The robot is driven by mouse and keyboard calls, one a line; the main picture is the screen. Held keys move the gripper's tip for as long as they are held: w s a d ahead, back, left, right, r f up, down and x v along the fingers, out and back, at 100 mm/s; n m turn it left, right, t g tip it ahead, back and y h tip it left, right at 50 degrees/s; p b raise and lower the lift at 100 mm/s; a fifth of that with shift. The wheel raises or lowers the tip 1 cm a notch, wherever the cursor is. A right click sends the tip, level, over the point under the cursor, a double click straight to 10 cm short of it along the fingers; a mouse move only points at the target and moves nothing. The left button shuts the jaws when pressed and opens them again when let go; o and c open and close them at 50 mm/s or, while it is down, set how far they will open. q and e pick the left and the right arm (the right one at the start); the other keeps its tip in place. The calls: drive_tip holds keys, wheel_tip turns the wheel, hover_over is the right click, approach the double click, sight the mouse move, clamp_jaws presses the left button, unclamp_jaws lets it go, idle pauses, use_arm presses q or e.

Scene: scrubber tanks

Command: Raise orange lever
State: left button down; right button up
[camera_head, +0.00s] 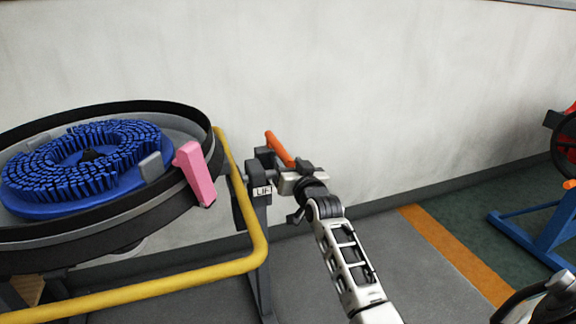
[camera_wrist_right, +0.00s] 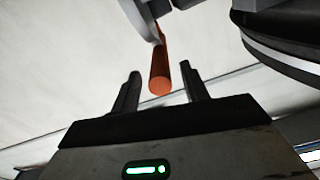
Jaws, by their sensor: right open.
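The orange lever (camera_head: 280,149) sticks up and to the left from a dark grey pivot beside a "LIF" label (camera_head: 262,191) in the head view. My right gripper (camera_head: 284,178) is open close to the lower part of the lever. In the right wrist view the lever (camera_wrist_right: 160,72) points toward the camera, with its round end between the two open fingers (camera_wrist_right: 160,76). A gap shows on each side of it, so the fingers do not appear to grip it.
A round brush deck with blue bristles (camera_head: 90,165) and a pink handle (camera_head: 196,174) stands at the left. A yellow tube rail (camera_head: 255,225) bends around it. A pale wall (camera_head: 400,80) is behind. A blue frame (camera_head: 545,232) stands at the right.

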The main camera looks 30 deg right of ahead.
drive_tip(key=shift+w+d, duration=0.2)
drive_tip(key=shift+w, duration=0.5)
